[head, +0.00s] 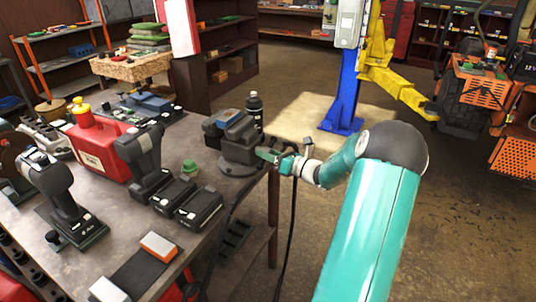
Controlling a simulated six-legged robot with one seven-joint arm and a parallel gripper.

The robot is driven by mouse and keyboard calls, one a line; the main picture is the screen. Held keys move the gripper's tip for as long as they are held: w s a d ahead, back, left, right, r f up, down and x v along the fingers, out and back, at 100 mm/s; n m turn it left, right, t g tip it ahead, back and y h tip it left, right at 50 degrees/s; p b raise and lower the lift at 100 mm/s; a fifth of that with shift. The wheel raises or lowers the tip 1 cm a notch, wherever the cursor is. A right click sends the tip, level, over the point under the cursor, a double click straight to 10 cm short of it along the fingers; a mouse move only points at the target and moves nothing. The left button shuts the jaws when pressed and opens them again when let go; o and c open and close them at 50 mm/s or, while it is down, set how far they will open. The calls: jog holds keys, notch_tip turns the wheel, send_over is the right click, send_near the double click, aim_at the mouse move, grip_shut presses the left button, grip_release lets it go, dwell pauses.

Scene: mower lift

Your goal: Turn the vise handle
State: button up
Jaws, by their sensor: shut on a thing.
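The dark grey vise (238,140) stands on a round base near the right edge of the workbench. My teal arm reaches in from the lower right. My gripper (277,157) is at the vise's front right side, at the bench edge. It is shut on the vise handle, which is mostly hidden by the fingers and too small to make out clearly.
The metal workbench (130,222) holds a red fuel can (97,143), cordless drills (142,158), black batteries (199,208) and a black bottle (254,108) behind the vise. A blue and yellow lift post (345,95) stands behind.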

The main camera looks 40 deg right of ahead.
jog(key=n, duration=0.7)
jog(key=shift+f+y, duration=0.15)
jog(key=shift+y, duration=0.25)
jog(key=n, duration=0.5)
jog(key=shift+n+y, duration=0.3)
jog(key=shift+n, duration=0.1)
jog(key=shift+s+f, duration=0.1)
jog(key=o, duration=0.8)
jog(key=shift+o, duration=1)
jog(key=shift+d, duration=0.1)
jog(key=r+v, duration=0.1)
jog(key=v, duration=1.2)
jog(key=shift+s+f, duration=0.3)
jog(key=shift+f, duration=0.15)
jog(key=shift+d, duration=0.1)
